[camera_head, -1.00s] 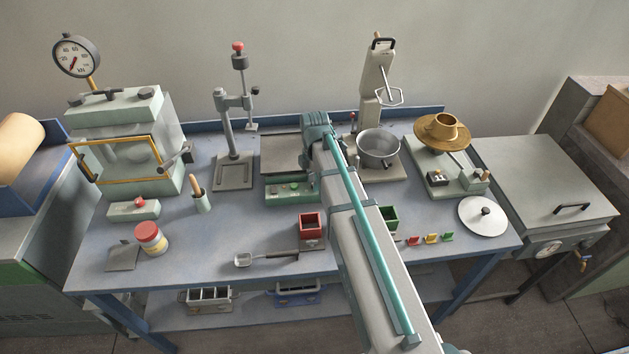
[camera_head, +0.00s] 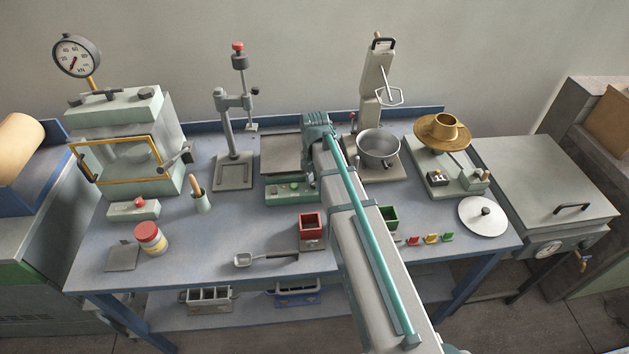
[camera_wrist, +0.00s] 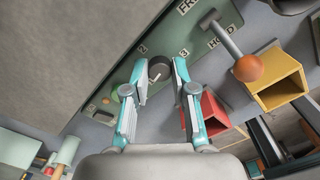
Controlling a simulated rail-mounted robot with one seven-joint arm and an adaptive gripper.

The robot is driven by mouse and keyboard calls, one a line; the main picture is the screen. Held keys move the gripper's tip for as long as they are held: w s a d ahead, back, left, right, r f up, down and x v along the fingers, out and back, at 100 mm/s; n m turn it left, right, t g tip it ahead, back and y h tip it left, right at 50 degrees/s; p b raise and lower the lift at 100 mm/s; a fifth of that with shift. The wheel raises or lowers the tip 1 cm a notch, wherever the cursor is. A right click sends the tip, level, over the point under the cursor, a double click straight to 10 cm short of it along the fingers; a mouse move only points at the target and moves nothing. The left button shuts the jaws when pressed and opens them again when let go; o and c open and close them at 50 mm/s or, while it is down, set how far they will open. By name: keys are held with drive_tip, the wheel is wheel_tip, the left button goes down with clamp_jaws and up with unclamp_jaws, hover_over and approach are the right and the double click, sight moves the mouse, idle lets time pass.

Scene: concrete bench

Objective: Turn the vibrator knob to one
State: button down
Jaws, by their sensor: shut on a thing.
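The vibrator is a flat grey plate with a green control box (camera_head: 292,191) along its front, left of my arm. In the wrist view its knob (camera_wrist: 160,69) is dark and round, on the green panel between "2" and "3" markings. My gripper (camera_wrist: 159,68) has its two teal-edged fingers on either side of the knob and is shut on it. A "1" and the exact setting are not clear to me. In the head view my arm hides the gripper and the knob.
A lever with an orange ball (camera_wrist: 248,68) stands close to the right, beside a "HOLD" label. A yellow open bin (camera_wrist: 281,88) and a red bin (camera_wrist: 215,113) are near. In the head view a metal pot (camera_head: 378,149) stands right of my arm.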

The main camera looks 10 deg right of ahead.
sight(314, 183)
drive_tip(key=c, duration=1.2)
unclamp_jaws()
drive_tip(key=shift+r, duration=0.1)
wheel_tip(314, 183, up, 12)
